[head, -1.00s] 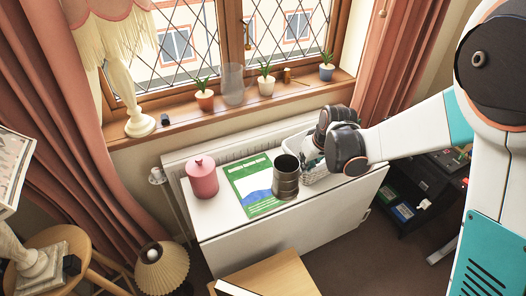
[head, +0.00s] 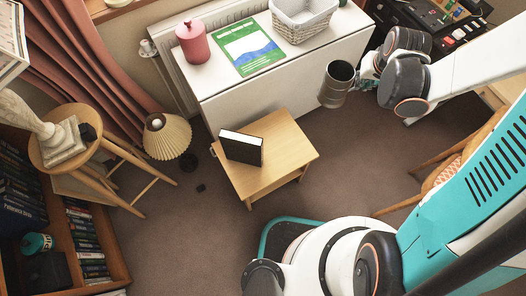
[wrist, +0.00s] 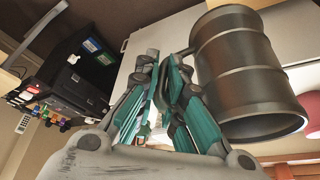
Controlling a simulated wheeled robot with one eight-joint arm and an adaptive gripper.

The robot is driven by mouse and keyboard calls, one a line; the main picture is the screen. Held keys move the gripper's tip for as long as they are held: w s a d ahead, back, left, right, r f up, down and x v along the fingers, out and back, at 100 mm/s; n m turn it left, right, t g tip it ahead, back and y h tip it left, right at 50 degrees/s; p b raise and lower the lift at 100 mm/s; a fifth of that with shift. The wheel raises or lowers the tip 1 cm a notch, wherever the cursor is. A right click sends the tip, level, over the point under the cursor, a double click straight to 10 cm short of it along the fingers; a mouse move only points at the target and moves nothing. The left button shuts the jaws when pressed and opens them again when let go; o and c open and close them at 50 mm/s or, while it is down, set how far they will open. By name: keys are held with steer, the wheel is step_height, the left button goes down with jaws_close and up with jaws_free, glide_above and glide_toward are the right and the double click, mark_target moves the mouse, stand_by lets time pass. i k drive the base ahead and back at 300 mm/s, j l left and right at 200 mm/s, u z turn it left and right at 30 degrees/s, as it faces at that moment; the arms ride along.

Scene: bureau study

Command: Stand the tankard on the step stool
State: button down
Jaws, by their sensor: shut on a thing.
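The tankard (head: 335,88) is a dark metal, barrel-shaped mug. My gripper (head: 366,72) is shut on its handle side and holds it in the air, off the front of the white cabinet. The tankard is close to upright, with its open mouth showing in the head view. In the wrist view the tankard (wrist: 245,75) fills the right side, beside the closed teal fingers (wrist: 165,95); the exact grip on the handle is partly hidden. The step stool, seemingly the low light-wood piece (head: 285,150), stands on the floor below and left of the tankard.
A black book (head: 241,148) takes up the stool's left part; its right part is bare. A pleated lamp (head: 167,137) stands left of it. The white cabinet (head: 270,85) behind holds a pink canister (head: 192,43), a green booklet (head: 248,50) and a basket (head: 303,18).

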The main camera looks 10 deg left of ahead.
mark_target(287, 137)
steer(key=z, duration=0.4)
steer(key=k+z, duration=0.15)
steer(key=z, duration=0.6)
steer(key=k+j+z, duration=0.35)
steer(key=k+j, duration=0.6)
